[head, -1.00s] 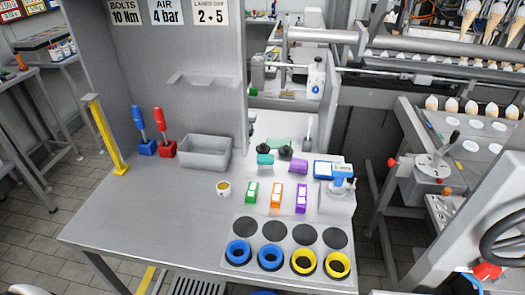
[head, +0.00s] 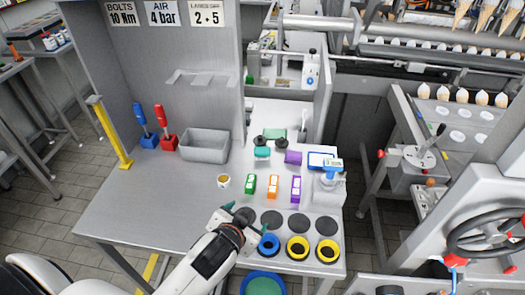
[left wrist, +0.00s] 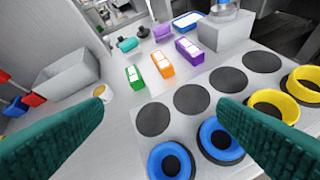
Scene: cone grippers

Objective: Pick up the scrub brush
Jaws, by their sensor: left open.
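I cannot tell for certain which thing is the scrub brush. A grey upright handle (head: 303,122) stands at the back right of the steel table. Near it are two black knobs, one of them here (head: 281,143), a teal cylinder (head: 262,152) and a purple cylinder (head: 293,158); the teal one also shows in the left wrist view (left wrist: 128,44). My left gripper (head: 241,211) is over the table's front, beside the dark round pads. Its teal fingers are spread wide and empty in the left wrist view (left wrist: 160,108). My right gripper is not in view.
Green (head: 249,184), orange (head: 272,186) and purple (head: 296,188) blocks stand mid-table. Blue (head: 268,245) and yellow (head: 297,248) rings lie in front. A cup (head: 224,181), a grey bin (head: 205,145) and a grey partition (head: 210,60) are left.

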